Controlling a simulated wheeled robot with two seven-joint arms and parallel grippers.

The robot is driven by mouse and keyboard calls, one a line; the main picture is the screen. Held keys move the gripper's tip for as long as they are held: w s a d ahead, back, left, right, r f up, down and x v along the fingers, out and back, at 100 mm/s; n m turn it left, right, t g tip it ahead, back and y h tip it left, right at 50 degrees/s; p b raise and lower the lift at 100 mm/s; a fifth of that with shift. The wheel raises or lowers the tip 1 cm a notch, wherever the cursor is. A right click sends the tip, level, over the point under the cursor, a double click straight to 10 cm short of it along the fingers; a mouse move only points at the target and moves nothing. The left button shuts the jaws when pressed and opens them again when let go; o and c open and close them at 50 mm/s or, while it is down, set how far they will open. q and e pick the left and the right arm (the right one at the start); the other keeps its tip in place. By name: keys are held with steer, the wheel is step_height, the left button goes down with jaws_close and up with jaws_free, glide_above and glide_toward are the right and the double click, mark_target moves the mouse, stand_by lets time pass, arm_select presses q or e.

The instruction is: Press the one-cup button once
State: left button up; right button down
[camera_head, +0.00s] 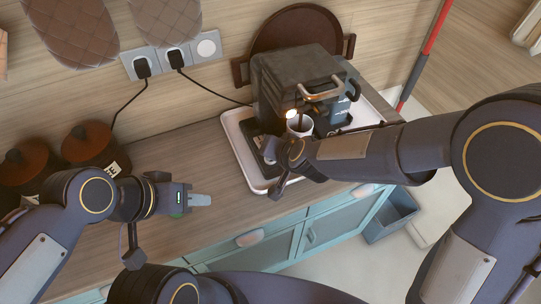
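The dark coffee machine (290,80) stands on a white tray (238,152) at the back of the counter. A small light (291,114) glows on its front. A white cup (300,126) stands under its front, partly covered by my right arm. I cannot make out the one-cup button. My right gripper (289,158) is at the front left of the machine, low by the tray; its fingers are largely hidden, and I cannot tell whether it touches anything. My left gripper (201,199) is over the counter left of the tray, its fingers together and empty.
Brown-lidded canisters (90,143) stand on the left of the wooden counter (165,155). Two plugs (142,68) with black cords sit in the wall sockets. A round brown tray (293,27) leans behind the machine. Blue drawers (325,229) and a blue bin (391,216) are below.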

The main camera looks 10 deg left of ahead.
steer(key=shift+r+p, duration=2.55)
steer(key=shift+r, duration=0.05)
steer(key=shift+f, duration=0.1)
